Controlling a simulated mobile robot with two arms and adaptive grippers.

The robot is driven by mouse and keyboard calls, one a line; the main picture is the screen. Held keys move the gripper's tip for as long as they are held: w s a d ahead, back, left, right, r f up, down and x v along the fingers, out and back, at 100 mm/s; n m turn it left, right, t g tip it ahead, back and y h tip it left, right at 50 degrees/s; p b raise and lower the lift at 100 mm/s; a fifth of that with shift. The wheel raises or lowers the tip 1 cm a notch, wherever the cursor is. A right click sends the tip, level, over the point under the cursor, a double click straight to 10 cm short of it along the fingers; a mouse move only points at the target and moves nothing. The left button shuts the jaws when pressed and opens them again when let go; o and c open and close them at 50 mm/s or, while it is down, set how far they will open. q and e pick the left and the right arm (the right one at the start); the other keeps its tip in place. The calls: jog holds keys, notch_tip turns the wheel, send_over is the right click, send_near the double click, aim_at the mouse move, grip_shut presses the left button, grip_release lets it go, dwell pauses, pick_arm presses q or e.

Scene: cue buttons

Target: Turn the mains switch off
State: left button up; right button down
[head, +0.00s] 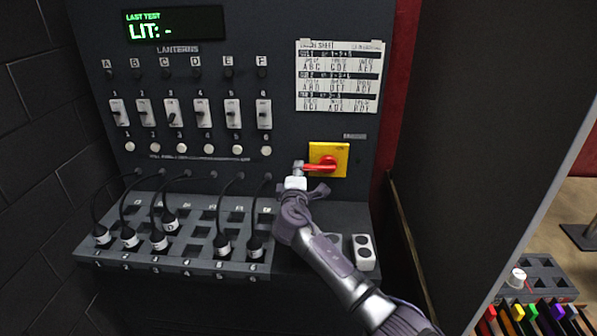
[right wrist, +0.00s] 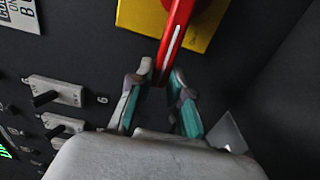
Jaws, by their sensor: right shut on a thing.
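The mains switch is a red rotary handle (head: 326,165) on a yellow square plate (head: 342,149), at the right of the dark panel. In the head view the handle points left, roughly level. My right gripper (head: 298,170) is at its left end. In the right wrist view the red handle (right wrist: 176,40) runs down between the fingertips of my right gripper (right wrist: 163,77), with the yellow plate (right wrist: 150,17) behind. The gripper is shut on the handle's end. My left gripper is not in view.
Left of the switch are several white toggle switches (head: 200,112) and a display (head: 173,24) reading "LIT: -". Black cabled plugs (head: 223,245) stand in a socket shelf below. A white two-hole box (head: 364,252) is right of my forearm. A dark partition (head: 480,110) bounds the right.

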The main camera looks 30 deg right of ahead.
jog(key=shift+f, duration=0.1)
jog(key=c, duration=1.1)
grip_release()
jog(key=v, duration=1.2)
jog(key=shift+s, duration=0.1)
